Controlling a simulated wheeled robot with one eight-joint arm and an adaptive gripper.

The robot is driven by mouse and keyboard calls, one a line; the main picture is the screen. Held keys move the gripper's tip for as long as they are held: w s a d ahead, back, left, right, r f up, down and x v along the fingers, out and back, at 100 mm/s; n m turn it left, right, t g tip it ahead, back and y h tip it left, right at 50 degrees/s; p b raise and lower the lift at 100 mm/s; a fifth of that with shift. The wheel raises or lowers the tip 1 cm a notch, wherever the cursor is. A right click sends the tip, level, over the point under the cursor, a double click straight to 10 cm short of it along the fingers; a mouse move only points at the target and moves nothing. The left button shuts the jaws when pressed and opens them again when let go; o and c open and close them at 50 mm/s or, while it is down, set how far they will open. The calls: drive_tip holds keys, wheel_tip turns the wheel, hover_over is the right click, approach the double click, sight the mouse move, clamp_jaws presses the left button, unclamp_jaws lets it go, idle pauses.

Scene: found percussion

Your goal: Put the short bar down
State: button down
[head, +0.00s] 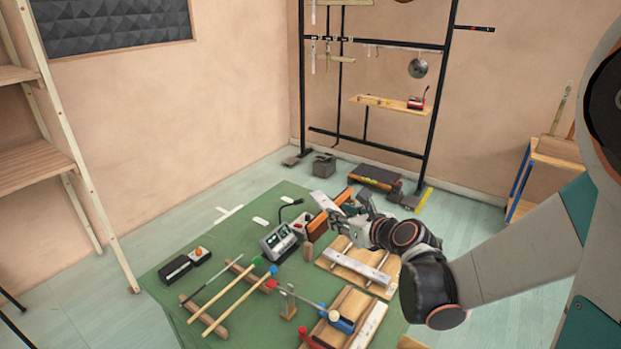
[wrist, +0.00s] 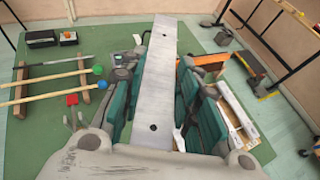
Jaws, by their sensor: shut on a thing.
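The short bar (wrist: 158,75) is a flat silver metal bar with a small hole near each end. My gripper (wrist: 154,88) is shut on it, with a finger along each long side in the wrist view. In the head view my gripper (head: 350,212) holds the bar (head: 325,203) tilted above the green mat (head: 228,225). Part of the bar is hidden behind the fingers there. A wooden base (head: 333,266) with a silver bar across it lies below my gripper.
Mallets with blue (head: 273,270) and green (head: 257,261) heads lie across wooden rests on the left. A grey device (head: 279,242) and an orange-brown panel (head: 320,222) stand close to my gripper. A black rack (head: 437,95) stands behind. Some mat is bare at far left.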

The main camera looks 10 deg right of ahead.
drive_tip(key=w+d+f+n+g+y, duration=0.1)
drive_tip(key=w+d+f+n+y, duration=0.1)
drive_tip(key=w+d, duration=0.4)
drive_tip(key=w+d+f+n+g+y, duration=0.2)
drive_tip(key=w+d+f, duration=0.3)
drive_tip(key=d, duration=0.5)
drive_tip(key=shift+w+d+f+n+y, duration=0.25)
drive_tip(key=shift+w+n+y, duration=0.55)
drive_tip(key=shift+w, duration=0.45)
wheel_tip(320, 180, down, 20)
drive_tip(key=b, duration=0.6)
drive_tip(key=shift+r, duration=0.25)
drive_tip(key=shift+f+b, duration=0.2)
drive_tip(key=shift+b, duration=0.2)
drive_tip(key=c, duration=1.2)
unclamp_jaws()
